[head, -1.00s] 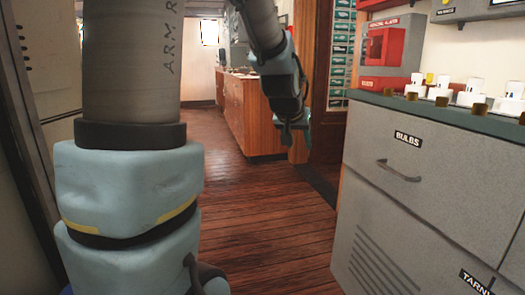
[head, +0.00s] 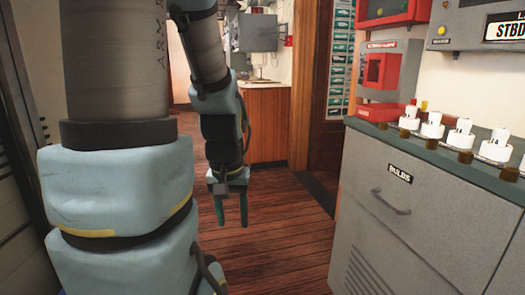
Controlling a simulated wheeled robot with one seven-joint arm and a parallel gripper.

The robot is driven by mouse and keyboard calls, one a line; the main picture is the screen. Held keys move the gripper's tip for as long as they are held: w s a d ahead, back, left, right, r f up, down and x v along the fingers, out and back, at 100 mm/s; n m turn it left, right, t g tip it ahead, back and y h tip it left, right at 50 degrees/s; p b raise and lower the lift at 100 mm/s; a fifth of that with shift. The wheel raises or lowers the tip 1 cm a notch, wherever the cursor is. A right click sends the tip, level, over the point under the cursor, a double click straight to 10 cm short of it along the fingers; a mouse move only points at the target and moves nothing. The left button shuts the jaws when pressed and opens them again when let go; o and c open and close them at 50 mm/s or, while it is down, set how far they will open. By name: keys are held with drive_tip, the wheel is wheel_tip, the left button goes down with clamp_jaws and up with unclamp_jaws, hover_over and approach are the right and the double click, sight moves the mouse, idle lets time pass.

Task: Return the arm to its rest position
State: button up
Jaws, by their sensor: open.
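My gripper (head: 231,212) hangs from the end of my arm (head: 224,120), pointing down over the wooden floor. Its two dark green fingers are apart, with nothing between them. It is clear of the grey cabinet to its right. My thick upright arm section stands at the left of the picture and hides part of the room behind it.
A grey cabinet (head: 400,245) with a drawer labelled BULBS stands at the right. Several white bulb holders (head: 432,127) line its dark top, beside a red box (head: 381,71). A wooden counter (head: 268,122) is at the back. The plank floor (head: 285,235) between is clear.

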wheel_tip(320, 180, up, 16)
drive_tip(key=p, duration=1.3)
drive_tip(key=shift+f, duration=0.25)
